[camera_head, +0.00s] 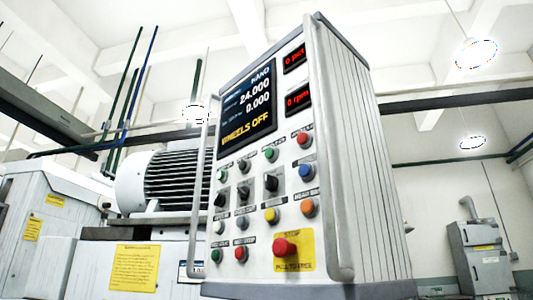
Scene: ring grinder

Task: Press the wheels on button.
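The control panel (260,235) of the machine stands in the middle of the head view, with several buttons below a dark screen (247,107). The screen reads "WHEELS OFF" in yellow. A red button (304,138) is at the upper right and another red button (240,254) at the lower left. The small labels are too blurred to tell which is the wheels on button. Neither gripper is in view.
A red mushroom stop button (285,247) on a yellow plate is at the panel's lower right. Blue (305,172), orange (308,207) and yellow (271,215) buttons are nearby. A vertical grey handle bar (325,150) runs along the panel's right edge. A ribbed motor (180,175) is behind.

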